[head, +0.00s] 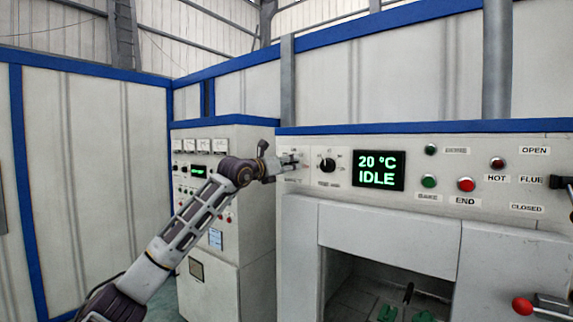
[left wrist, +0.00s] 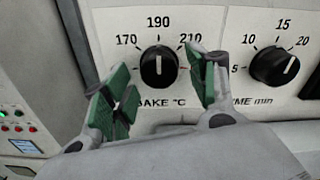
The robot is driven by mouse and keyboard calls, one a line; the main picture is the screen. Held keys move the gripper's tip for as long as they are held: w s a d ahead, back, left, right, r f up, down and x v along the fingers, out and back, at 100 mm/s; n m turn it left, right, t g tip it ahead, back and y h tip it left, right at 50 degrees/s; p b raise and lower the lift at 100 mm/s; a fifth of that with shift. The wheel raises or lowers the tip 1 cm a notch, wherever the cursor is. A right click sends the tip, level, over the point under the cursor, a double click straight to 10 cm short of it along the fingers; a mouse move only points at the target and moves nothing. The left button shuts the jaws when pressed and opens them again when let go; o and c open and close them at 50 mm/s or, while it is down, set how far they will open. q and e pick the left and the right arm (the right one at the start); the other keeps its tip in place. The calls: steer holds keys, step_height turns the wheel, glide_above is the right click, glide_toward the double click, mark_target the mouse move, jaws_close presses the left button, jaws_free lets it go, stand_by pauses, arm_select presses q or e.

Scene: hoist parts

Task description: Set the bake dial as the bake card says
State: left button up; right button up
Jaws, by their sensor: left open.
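The bake dial (left wrist: 158,67) is a black knob on the white panel in the left wrist view, with marks 170, 190 and 210. Its white line points up, at about 190. My left gripper (left wrist: 160,108) is open, its green-padded fingers in front of the dial at its left and right sides; contact cannot be told. In the head view my left gripper (head: 292,163) is at the panel and hides the dial. A small blue card (head: 215,238) is on the cabinet at the left; its text is too small to read.
The time dial (left wrist: 273,67) is close to the right of the bake dial. The display (head: 379,170) reads 20 °C IDLE. Green (head: 429,181) and red (head: 466,184) buttons sit farther right.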

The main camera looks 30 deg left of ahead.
arm_select(q)
steer(key=c, duration=1)
steer(key=shift+c, duration=0.2)
steer(key=shift+m, duration=0.4)
steer(key=shift+a+m+b, duration=0.2)
steer(key=shift+m+b, duration=0.3)
steer(key=shift+m, duration=3.9)
steer(key=o, duration=1)
